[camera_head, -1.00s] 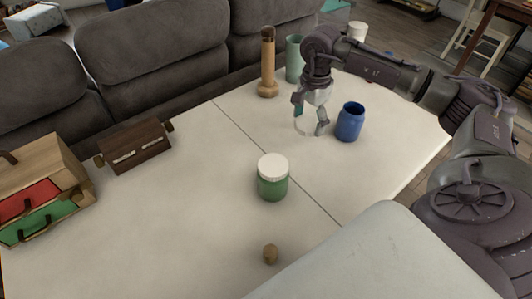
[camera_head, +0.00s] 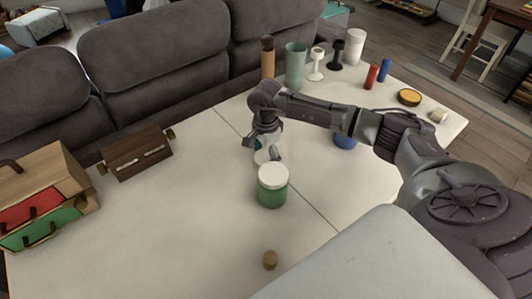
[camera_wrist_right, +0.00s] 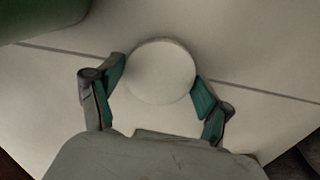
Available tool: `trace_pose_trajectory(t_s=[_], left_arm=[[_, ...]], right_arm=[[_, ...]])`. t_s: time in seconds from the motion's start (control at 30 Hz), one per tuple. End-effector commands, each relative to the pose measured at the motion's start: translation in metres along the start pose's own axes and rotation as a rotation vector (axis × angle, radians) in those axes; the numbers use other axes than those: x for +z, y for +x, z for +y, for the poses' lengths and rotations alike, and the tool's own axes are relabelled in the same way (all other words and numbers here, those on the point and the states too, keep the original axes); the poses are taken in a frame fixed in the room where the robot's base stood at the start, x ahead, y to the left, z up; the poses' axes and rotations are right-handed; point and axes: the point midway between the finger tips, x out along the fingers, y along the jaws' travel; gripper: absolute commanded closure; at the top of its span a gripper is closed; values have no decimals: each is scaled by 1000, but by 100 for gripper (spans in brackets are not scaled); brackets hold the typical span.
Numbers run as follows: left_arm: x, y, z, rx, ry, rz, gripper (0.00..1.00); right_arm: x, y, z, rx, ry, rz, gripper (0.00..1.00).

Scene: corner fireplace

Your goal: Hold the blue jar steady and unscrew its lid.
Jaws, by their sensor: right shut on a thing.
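The blue jar (camera_head: 345,142) stands on the table, mostly hidden behind my right forearm; its top cannot be seen now. My right gripper (camera_head: 263,150) is shut on a round white lid (camera_head: 262,157), away to the left of the blue jar and just behind the green jar. In the right wrist view the white lid (camera_wrist_right: 161,71) sits between the two teal-padded fingers (camera_wrist_right: 158,85). Whether the lid touches the table is unclear. My left gripper is not in view.
A green jar (camera_head: 272,190) with its own white lid stands close in front of my right gripper. A small wooden knob (camera_head: 270,260) lies nearer. A dark box (camera_head: 136,154) and wooden drawers (camera_head: 45,190) are left. Cups and cylinders (camera_head: 295,66) stand behind.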

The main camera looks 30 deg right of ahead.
Motion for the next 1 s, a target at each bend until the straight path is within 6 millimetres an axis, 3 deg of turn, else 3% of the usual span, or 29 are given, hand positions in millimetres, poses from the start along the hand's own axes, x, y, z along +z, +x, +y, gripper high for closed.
trace_pose_trajectory(t_s=[0.33,0.37,0.5,0.83,1.0], left_arm=[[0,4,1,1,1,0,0],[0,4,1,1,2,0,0],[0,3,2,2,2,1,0],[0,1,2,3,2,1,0],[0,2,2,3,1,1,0]], right_arm=[[0,5,0,-1,0,0,63],[0,5,0,-1,0,0,20],[0,4,0,-1,0,0,0],[0,2,0,-1,0,0,0],[-1,-13,-1,-4,-1,1,0]])
